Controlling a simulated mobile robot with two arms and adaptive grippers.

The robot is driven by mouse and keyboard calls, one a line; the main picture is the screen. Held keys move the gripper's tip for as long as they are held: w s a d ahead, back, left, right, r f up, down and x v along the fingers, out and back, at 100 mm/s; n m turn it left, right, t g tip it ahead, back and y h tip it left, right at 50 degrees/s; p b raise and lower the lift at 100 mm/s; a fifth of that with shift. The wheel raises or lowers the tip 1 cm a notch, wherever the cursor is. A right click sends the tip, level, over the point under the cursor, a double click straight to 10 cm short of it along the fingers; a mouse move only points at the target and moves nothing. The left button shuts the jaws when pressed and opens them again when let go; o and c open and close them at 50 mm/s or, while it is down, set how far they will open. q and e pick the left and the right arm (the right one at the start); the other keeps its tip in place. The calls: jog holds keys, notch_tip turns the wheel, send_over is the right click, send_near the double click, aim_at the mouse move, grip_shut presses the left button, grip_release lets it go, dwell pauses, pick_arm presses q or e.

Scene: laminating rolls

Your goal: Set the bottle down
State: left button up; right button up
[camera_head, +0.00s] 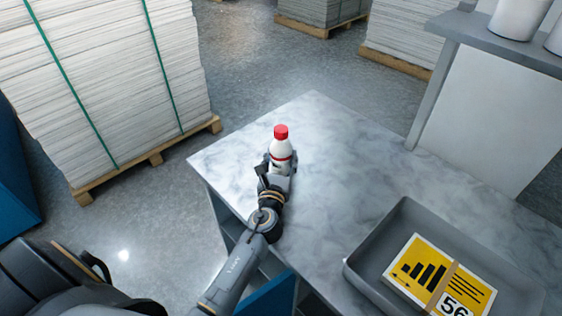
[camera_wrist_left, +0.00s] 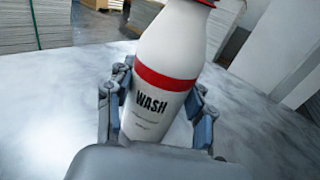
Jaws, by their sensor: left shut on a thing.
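A white bottle (camera_head: 281,148) with a red cap and a red band is in my left gripper (camera_head: 278,164), over the left part of the marble-topped table (camera_head: 345,165). In the left wrist view the bottle (camera_wrist_left: 165,80) shows the word WASH and leans a little in the picture. The left gripper's fingers (camera_wrist_left: 158,112) are on both sides of its body, shut on it. The bottle's base is hidden by the gripper, so I cannot tell whether it touches the table. My right gripper is not in view.
A grey tray (camera_head: 365,262) holding a yellow printed stack (camera_head: 440,278) marked 56 is at the table's right front. The table around the bottle is clear. Strapped paper stacks on pallets (camera_head: 110,85) stand on the floor. A shelf with white rolls (camera_head: 517,18) is at the back right.

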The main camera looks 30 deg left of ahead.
pick_arm(q)
jog(key=shift+s+r, duration=0.1)
jog(key=shift+r, duration=0.05)
jog(key=o, duration=1.6)
jog(key=shift+f, duration=0.25)
jog(key=shift+r, duration=0.1)
jog(key=shift+r, duration=0.15)
jog(key=b+v, duration=0.2)
jog(key=v, duration=0.9)
jog(key=shift+s+d, duration=0.25)
jog(key=shift+s, duration=0.25)
